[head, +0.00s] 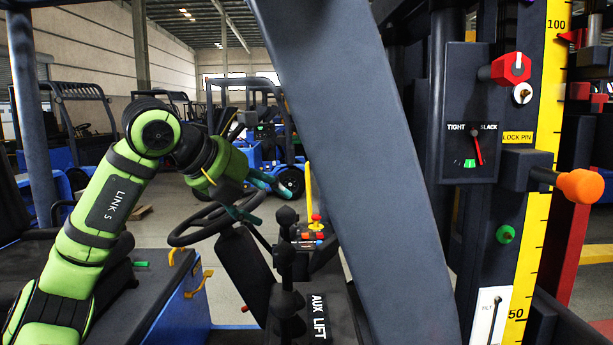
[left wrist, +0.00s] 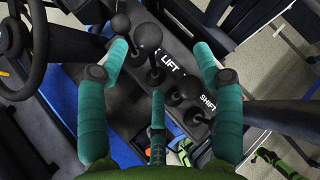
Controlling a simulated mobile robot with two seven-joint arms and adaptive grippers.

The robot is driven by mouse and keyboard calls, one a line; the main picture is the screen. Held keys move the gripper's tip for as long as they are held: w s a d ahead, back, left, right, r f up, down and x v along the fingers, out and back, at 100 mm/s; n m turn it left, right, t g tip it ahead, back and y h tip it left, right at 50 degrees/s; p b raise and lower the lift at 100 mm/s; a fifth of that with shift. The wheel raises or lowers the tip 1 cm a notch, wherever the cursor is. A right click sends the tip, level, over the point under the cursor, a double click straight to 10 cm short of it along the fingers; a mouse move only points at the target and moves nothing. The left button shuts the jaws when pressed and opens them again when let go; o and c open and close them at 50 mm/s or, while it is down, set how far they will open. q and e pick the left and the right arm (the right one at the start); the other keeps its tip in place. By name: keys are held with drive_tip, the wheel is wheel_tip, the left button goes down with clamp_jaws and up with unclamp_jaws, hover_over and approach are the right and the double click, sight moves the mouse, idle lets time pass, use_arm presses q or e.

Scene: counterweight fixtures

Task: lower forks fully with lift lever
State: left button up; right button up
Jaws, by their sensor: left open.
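My left gripper (head: 262,200) is open and empty in the head view, its teal fingers above and left of the lever console. In the left wrist view the gripper (left wrist: 162,55) has its fingers spread over the console, with black ball-knob levers (left wrist: 148,37) between and beyond them. A label (left wrist: 173,66) ending in LIFT lies beside the levers; it reads AUX LIFT in the head view (head: 319,318). I cannot tell which knob is the lift lever. Another knobbed lever (left wrist: 188,86) stands near the SHIFT label. The forks are not visible. My right gripper is out of view.
A steering wheel (head: 216,218) is beside the gripper. A thick grey post (head: 370,170) crosses the middle. A yellow scale (head: 535,230) has a red pointer (head: 568,36) just below 100. The TIGHT/SLACK gauge (head: 472,130) and orange lock-pin knob (head: 580,186) are at right.

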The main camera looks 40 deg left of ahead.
sight(281, 211)
use_arm(q)
drive_tip(key=shift+w+a+f+y+b, duration=0.15)
drive_tip(key=shift+w+a+f+b, duration=0.15)
drive_tip(key=shift+f+b, duration=0.25)
drive_tip(key=shift+w+a+f+y+b, duration=0.15)
drive_tip(key=shift+a+f+b, duration=0.15)
drive_tip(key=shift+f+b, duration=0.2)
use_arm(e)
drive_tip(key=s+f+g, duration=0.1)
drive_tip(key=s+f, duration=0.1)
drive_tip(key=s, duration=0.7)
use_arm(q)
drive_tip(key=shift+w+f, duration=0.2)
drive_tip(key=shift+w, duration=0.35)
drive_tip(key=shift+w+f, duration=0.2)
drive_tip(key=shift+w, duration=0.3)
drive_tip(key=x, duration=0.3)
drive_tip(key=shift+w, duration=0.25)
drive_tip(key=shift+w+f, duration=0.2)
drive_tip(key=shift+s+r, duration=0.1)
drive_tip(key=c, duration=0.8)
drive_tip(key=shift+c, duration=0.2)
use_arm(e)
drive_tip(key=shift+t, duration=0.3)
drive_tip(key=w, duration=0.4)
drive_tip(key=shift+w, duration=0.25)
